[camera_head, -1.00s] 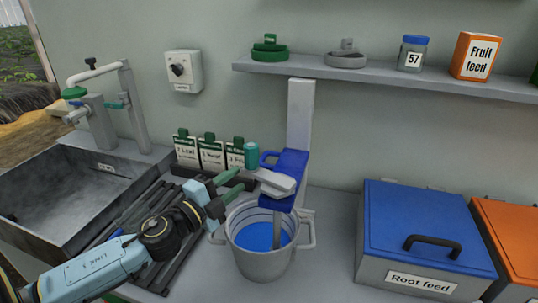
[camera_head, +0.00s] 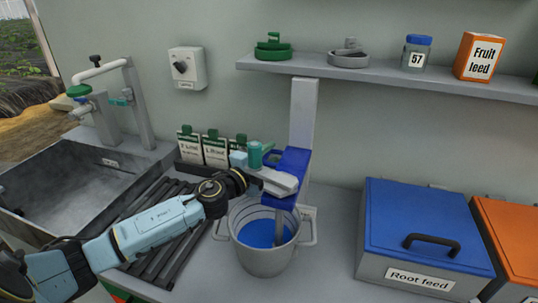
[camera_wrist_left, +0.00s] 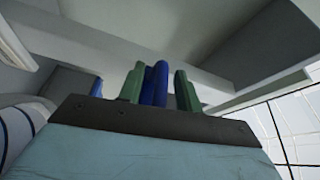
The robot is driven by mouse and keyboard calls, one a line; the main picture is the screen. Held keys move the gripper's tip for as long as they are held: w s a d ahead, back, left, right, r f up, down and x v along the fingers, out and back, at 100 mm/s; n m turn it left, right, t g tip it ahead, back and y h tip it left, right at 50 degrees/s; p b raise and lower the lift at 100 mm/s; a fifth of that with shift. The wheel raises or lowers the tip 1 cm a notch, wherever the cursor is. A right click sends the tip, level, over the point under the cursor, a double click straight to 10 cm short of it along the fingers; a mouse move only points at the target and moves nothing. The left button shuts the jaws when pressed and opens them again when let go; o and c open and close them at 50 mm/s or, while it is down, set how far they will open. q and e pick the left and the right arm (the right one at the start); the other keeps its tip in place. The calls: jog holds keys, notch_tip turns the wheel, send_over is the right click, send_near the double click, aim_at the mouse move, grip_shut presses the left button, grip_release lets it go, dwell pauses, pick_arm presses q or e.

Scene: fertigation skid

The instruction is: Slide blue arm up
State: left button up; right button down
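The blue arm (camera_head: 291,172) is a blue slide on the grey upright post, with a loop handle on its left side and a grey housing (camera_head: 276,181) in front. A shaft runs from it down into the pot. My left gripper (camera_head: 262,157) is at the handle and mostly hidden behind my wrist. In the left wrist view a blue bar (camera_wrist_left: 155,84) stands between my two green fingers (camera_wrist_left: 160,88). It lies close to the left finger, with a narrow gap to the right one. My right gripper is out of view.
A metal pot (camera_head: 264,257) with blue liquid stands below the arm. Label cards (camera_head: 215,152) stand behind my wrist. A blue-lidded bin (camera_head: 425,222) is at right, a sink (camera_head: 60,185) at left.

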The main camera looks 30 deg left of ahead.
pick_arm(q)
jog(key=shift+w, duration=0.1)
grip_shut()
jog(key=shift+r, duration=0.1)
jog(key=shift+r, duration=0.15)
notch_tip(320, 180, up, 18)
jog(key=p, duration=1.6)
jog(key=shift+w, duration=0.1)
grip_release()
jog(key=shift+f, duration=0.2)
jog(key=shift+f, duration=0.15)
